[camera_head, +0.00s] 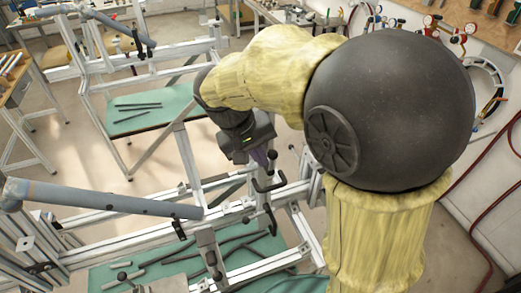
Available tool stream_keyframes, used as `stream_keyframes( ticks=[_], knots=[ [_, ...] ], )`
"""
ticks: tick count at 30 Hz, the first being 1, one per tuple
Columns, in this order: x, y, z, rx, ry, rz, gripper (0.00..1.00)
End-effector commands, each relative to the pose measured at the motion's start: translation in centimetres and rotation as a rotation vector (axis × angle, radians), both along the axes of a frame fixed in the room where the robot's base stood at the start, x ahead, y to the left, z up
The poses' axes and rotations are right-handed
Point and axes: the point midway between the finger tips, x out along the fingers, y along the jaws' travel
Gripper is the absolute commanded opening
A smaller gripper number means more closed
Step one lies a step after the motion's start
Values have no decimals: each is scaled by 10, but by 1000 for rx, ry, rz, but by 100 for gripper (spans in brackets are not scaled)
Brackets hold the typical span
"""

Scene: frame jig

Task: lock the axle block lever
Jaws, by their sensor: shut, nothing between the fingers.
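My gripper (263,160) is at the end of my arm, near the middle of the view, pointing down over the frame jig. Its fingertips are small and partly hidden by the dark gripper body, and they hold nothing. Just below and to the right is a black bent lever (268,186) on the jig's metal frame (235,212). A second black lever (270,219) hangs lower down. A gap shows between the fingertips and the upper lever, though depth is hard to judge. I cannot tell which lever is the axle block's, or whether it is locked.
A grey-blue tube (110,201) lies across the jig at left. Grey upright blocks (208,250) with a black-knobbed lever (213,263) stand in front. Green panels (150,110) carry dark rods. Red hoses (485,205) hang at right. My arm hides much of the right side.

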Motion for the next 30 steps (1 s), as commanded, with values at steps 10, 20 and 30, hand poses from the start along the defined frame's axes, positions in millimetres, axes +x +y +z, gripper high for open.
stream_keyframes(
  ticks=[10,20,30],
  knots=[
    [1,-2,0,0,-1,0,0],
    [4,-11,3,-1,-2,1,0],
    [3,-6,5,-1,-1,1,0]
  ],
)
